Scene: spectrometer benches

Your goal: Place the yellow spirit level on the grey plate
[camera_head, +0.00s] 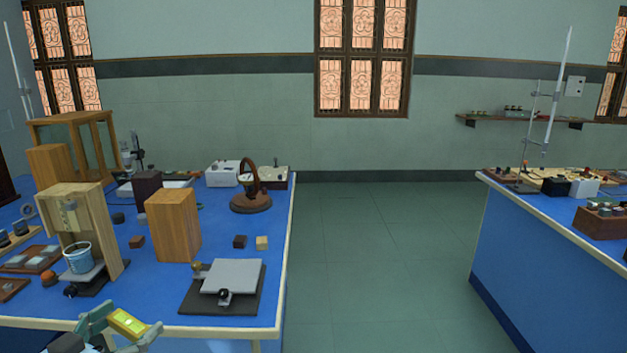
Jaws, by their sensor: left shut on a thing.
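The yellow spirit level (128,323) is held between the fingers of my left gripper (122,326), at the lower left by the front edge of the left bench. The plate is bare. My left gripper is to the left of the plate and nearer to me, apart from it. My right gripper is not in view.
A wooden block (173,225) stands behind and left of the plate. A wooden stand with a small bucket (78,257) is farther left. The blue bench top (150,292) is clear between the gripper and the plate.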

